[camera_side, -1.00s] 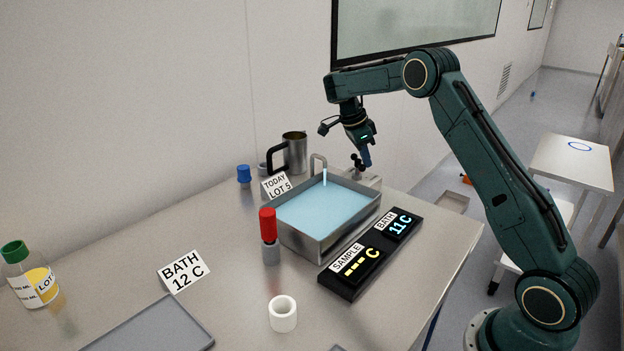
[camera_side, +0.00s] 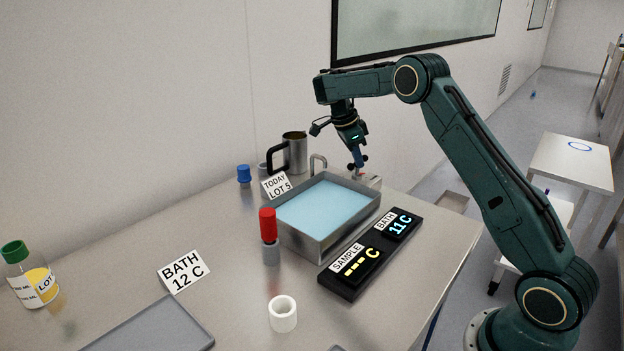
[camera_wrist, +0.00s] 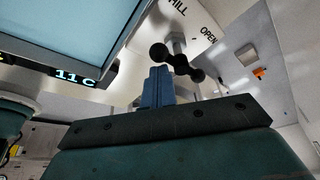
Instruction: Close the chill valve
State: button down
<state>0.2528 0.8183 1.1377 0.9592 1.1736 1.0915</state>
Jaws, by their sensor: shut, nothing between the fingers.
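The chill valve's dark handle (camera_wrist: 179,62) has round knobs and sits on a grey stem in the wrist view. Behind it is a white plate lettered "HILL" and "OPEN" (camera_wrist: 200,30). In the side view the handle (camera_side: 352,167) is small beside the fingertips, at the bath's back right. My gripper (camera_side: 358,160) is shut and empty, pointing down at the handle; its blue fingers (camera_wrist: 158,82) are right beside the handle in the wrist view. Whether they touch it I cannot tell. The curved spout (camera_side: 318,160) shows no stream into the bath (camera_side: 305,240).
A black display (camera_side: 350,285) reads bath 11 C and sample dashes. A red-capped item (camera_side: 269,237), a metal jug (camera_side: 294,152), a blue-capped item (camera_side: 244,174) and cards stand around the bath. A white ring (camera_side: 283,314) and green-capped bottle (camera_side: 30,275) are farther forward.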

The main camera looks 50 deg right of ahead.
jog(key=shift+w+a, duration=0.2)
dwell(0.5)
jog(key=shift+s, duration=0.1)
